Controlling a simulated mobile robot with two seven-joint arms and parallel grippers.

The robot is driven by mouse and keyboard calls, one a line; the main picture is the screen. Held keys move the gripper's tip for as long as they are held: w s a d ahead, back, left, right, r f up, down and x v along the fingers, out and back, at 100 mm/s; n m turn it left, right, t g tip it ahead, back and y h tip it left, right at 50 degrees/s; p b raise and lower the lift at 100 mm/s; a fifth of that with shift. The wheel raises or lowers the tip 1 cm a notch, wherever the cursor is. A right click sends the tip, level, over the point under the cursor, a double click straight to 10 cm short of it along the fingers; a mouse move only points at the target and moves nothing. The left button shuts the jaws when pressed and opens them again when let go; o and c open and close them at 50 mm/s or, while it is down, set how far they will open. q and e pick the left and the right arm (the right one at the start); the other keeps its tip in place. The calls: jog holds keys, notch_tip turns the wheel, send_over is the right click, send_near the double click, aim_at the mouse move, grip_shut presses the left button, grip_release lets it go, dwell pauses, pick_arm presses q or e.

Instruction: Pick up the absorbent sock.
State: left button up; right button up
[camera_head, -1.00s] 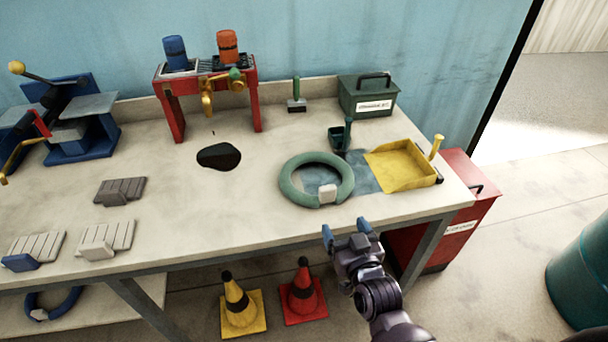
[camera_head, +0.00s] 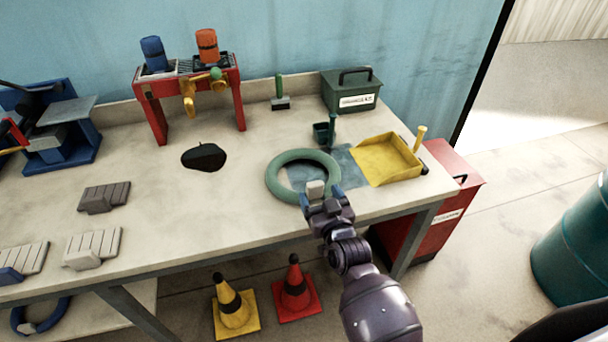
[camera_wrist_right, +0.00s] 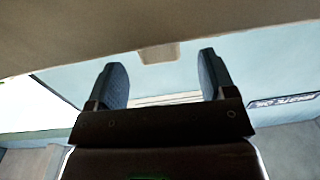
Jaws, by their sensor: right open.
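The absorbent sock, which I take to be the green ring (camera_head: 283,161), lies on the workbench with a pale block-shaped tab (camera_head: 315,188) on its near side. My right gripper (camera_head: 325,199) is at the near side of the ring, right by the tab. Its blue-padded fingers are apart, and I cannot tell whether they touch the ring or tab. In the right wrist view my right gripper (camera_wrist_right: 162,82) is open, with nothing clearly held between the fingers. My left gripper is not in view.
A blue-grey patch lies inside and beside the ring. A yellow dustpan (camera_head: 388,158) and a dark green scoop (camera_head: 324,131) stand close by. A green box (camera_head: 351,91) is behind. Below stand a red cabinet (camera_head: 412,230) and two cones.

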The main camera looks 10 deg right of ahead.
aim_at(316, 189)
jog(key=shift+w+a, duration=0.1)
jog(key=shift+w, duration=1.4)
jog(key=c, duration=1.1)
